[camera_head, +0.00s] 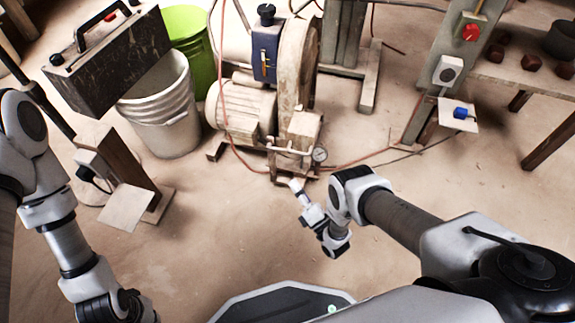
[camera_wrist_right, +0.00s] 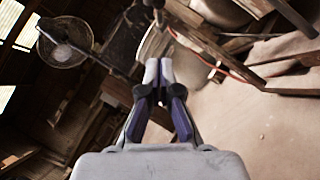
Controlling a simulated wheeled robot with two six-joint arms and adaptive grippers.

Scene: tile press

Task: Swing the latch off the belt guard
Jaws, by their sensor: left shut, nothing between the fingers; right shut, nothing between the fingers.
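The machine on the floor has a tall, worn, beige rounded housing (camera_head: 297,65) that looks like the belt guard. A blue box (camera_head: 265,42) with a black knob on top stands against its left side. My right gripper (camera_head: 294,185) is shut and empty, in front of and below the machine, apart from the latch. Its closed fingers also show in the right wrist view (camera_wrist_right: 159,72). My left arm shows at the left, but its fingers are out of frame.
A post with a red button (camera_head: 471,32) stands right. Hoses cross the floor; the near floor is clear.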

